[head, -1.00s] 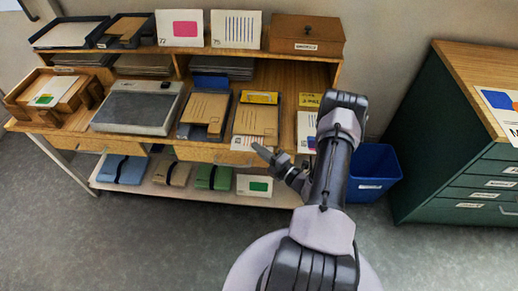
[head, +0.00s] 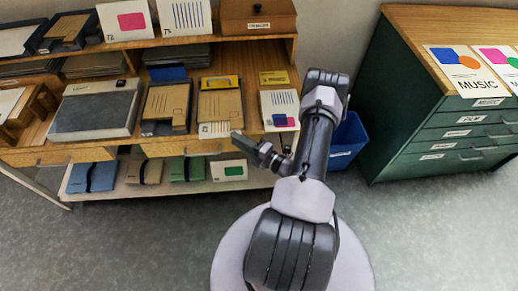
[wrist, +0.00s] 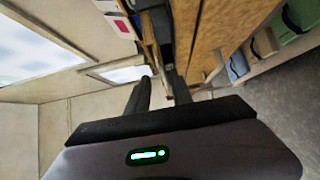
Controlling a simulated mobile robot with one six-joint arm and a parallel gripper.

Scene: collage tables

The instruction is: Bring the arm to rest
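My arm reaches up from my round base in the head view, bent at the elbow. My gripper (head: 240,140) points left in front of the desk (head: 130,151), near its front edge, and looks empty. In the wrist view my gripper (wrist: 158,76) has its two dark fingers apart with a narrow gap and nothing held between them. Its farther finger is hard to make out in the head view.
The desk holds a grey device (head: 95,108), brown envelopes (head: 220,104) and cards. Folded bundles (head: 92,177) lie on the low shelf. A blue bin (head: 347,142) stands right of my arm, beside a green drawer cabinet (head: 425,117) with posters on top. Floor is clear at front right.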

